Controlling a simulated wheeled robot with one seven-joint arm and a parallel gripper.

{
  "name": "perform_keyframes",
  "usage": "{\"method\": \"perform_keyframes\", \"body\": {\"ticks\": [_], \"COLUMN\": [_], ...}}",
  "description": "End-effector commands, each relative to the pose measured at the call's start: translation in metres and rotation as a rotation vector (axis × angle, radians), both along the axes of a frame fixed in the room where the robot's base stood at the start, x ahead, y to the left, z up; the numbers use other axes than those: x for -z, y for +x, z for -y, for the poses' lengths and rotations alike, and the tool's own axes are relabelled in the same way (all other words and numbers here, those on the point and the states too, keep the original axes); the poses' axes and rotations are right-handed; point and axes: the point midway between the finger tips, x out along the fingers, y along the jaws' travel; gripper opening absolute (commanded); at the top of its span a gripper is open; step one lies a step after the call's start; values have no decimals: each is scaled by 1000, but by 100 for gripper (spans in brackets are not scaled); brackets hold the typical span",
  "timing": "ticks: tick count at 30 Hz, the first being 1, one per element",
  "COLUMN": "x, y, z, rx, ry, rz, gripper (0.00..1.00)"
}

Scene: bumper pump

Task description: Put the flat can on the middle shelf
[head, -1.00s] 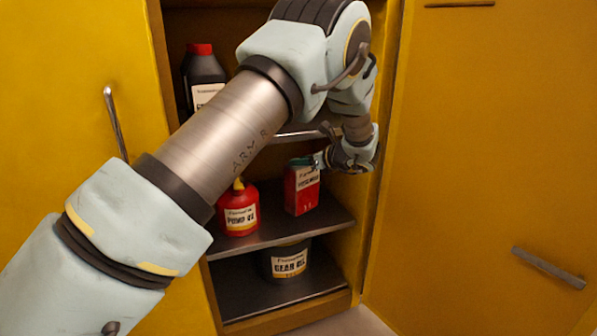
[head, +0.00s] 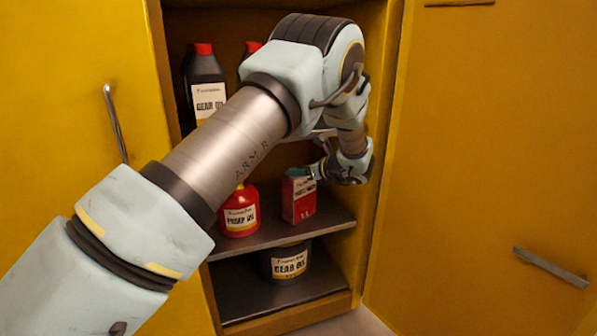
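The flat can (head: 299,201) is a red rectangular can with a pale label. It is upright at the middle shelf (head: 335,222), right of a round red can. My gripper (head: 303,173) reaches in from the right and is shut on the can's top end, where a dark green part shows. The fingertips are small and partly hidden. The can's base is at or just above the shelf board; I cannot tell whether it touches.
A red pump oil can (head: 240,213) stands left on the same shelf. A gear oil tub (head: 287,263) is on the bottom shelf. Dark bottles with red caps (head: 203,80) stand on the upper shelf, partly behind my arm. Yellow doors (head: 480,150) stand on both sides.

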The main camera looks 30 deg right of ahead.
Motion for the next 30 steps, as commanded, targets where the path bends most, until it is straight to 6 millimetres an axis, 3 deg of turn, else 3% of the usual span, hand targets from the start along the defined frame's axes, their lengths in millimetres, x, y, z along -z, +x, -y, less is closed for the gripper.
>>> {"method": "perform_keyframes", "body": {"ticks": [1,8,17,23,30], "x": [0,0,-3,-13,-33], "y": [0,0,0,-26,-71], "z": [0,0,0,8,20], "rx": [0,0,0,4,3], "ry": [0,0,0,0,-1], "rz": [0,-1,-1,-1,-1], "gripper": [43,69,69,69,69]}}
